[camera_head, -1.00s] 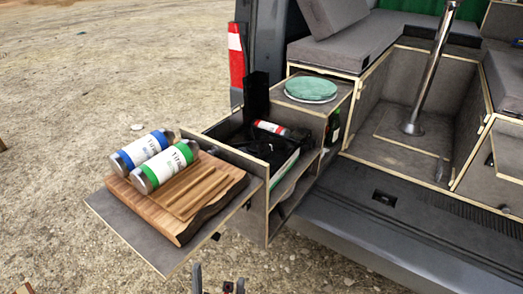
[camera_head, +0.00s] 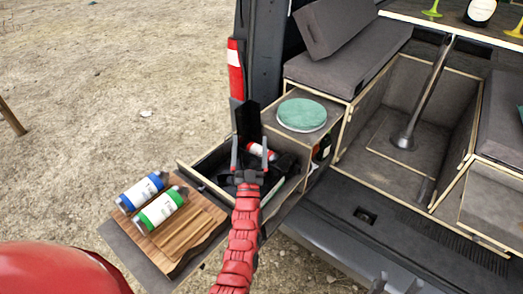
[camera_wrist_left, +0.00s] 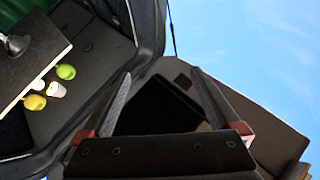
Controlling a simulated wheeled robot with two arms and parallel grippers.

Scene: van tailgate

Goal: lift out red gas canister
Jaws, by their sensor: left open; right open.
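The red gas canister (camera_head: 257,148), with a white label, lies in the open drawer box in the head view. My left gripper (camera_head: 249,158) is open over the drawer, its fingers pointing away toward the canister. One finger partly covers the canister; I cannot tell whether it touches it. In the left wrist view the open fingers (camera_wrist_left: 160,105) have a dark panel behind them and nothing visibly gripped; the canister does not show there. Dark tips at the bottom edge of the head view look like my right gripper (camera_head: 394,286), open and away from the drawer.
A blue canister (camera_head: 142,192) and a green canister (camera_head: 160,208) lie on a wooden board (camera_head: 188,232) at left. A black upright panel (camera_head: 246,117) stands behind the drawer. A green round item (camera_head: 302,114) and a dark bottle (camera_head: 323,148) are to the right.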

